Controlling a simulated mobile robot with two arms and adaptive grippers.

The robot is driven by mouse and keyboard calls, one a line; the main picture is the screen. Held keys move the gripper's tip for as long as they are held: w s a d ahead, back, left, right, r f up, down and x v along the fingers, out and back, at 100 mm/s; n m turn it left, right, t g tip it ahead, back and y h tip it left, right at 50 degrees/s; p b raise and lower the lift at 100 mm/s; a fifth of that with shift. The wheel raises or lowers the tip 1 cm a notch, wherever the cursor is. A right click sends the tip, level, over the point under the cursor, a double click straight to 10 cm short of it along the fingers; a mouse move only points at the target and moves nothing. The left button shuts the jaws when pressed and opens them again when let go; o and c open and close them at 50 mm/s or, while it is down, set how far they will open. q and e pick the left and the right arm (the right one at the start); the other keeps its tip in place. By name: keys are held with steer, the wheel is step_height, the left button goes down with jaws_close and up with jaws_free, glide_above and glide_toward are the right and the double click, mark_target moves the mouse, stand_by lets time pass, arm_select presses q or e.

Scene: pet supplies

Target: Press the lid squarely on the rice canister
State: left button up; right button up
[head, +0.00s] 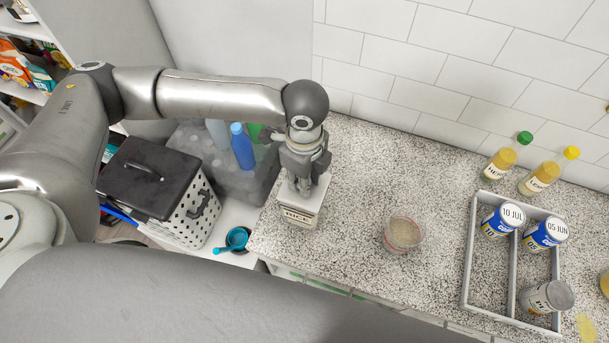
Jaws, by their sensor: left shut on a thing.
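The rice canister (297,219) stands upright near the left end of the speckled counter, with its RICE label facing the front. A pale lid (311,201) is on or just over its top. I cannot tell whether the lid sits fully flush. My left gripper (305,187) points down from above and is shut on the lid's top. Its fingers hide part of the lid. My right gripper is not in view.
A round clear tub of grains (403,234) stands right of the canister. A grey divided tray (467,258) holds several cans at the right. Two yellow bottles (501,160) stand by the wall. A black-lidded white basket (176,221) is below left. The counter between canister and tub is clear.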

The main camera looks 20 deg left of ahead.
arm_select(q)
steer(key=shift+p, duration=0.45)
stand_by(0.5)
steer(key=o, duration=1.5)
steer(key=shift+o, duration=0.2)
steer(key=shift+r, duration=0.1)
steer(key=shift+r, duration=3.4)
jaws_close()
